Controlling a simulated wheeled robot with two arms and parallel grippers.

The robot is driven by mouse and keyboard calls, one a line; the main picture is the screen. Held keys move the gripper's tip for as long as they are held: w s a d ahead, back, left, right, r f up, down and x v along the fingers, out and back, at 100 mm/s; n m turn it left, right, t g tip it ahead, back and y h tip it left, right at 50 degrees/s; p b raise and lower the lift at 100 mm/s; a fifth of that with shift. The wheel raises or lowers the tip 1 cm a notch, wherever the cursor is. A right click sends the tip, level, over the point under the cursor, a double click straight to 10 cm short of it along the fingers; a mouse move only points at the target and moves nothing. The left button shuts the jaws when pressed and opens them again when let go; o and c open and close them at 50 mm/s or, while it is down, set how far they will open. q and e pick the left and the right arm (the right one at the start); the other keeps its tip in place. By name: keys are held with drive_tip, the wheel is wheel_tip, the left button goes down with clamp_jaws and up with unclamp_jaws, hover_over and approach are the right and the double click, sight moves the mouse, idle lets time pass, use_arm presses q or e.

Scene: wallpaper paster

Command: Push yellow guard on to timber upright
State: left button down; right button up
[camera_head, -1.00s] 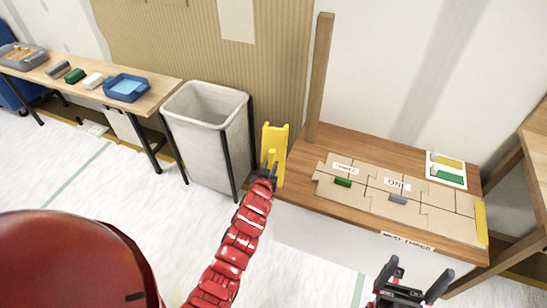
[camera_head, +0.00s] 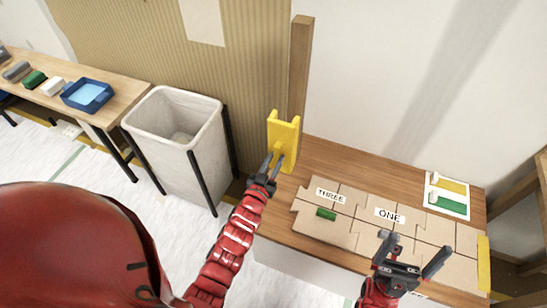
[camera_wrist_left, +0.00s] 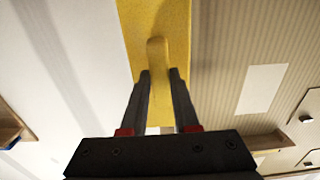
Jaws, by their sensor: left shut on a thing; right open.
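The yellow guard (camera_head: 284,135) is a tall channel piece with a handle on its near face. My left gripper (camera_head: 275,167) is shut on that handle; the left wrist view shows the handle between the fingers (camera_wrist_left: 158,85) and the guard's flat face (camera_wrist_left: 180,25) beyond. The timber upright (camera_head: 299,65) stands at the back left edge of the wooden bench. The guard stands upright in front of the timber's lower part and hides it, so I cannot tell whether they touch. My right gripper (camera_head: 413,252) is open and empty above the front right of the bench.
The bench (camera_head: 345,155) carries cardboard pieces labelled THREE and ONE (camera_head: 375,228), a green block (camera_head: 326,214) and a card (camera_head: 447,196) with yellow and green patches. A grey bin (camera_head: 175,145) stands left. A side table (camera_head: 125,95) holds a blue tray (camera_head: 88,95).

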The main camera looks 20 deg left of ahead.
use_arm(q)
drive_tip(key=shift+w+r, duration=0.1)
idle(0.4)
drive_tip(key=shift+w+d+b, duration=0.1)
drive_tip(key=shift+w+b, duration=0.35)
drive_tip(key=shift+w, duration=2.3)
drive_tip(key=shift+w+d+r+b, duration=0.1)
drive_tip(key=shift+w+b, duration=0.5)
drive_tip(key=shift+w, duration=1.8)
drive_tip(key=shift+c, duration=0.9)
unclamp_jaws()
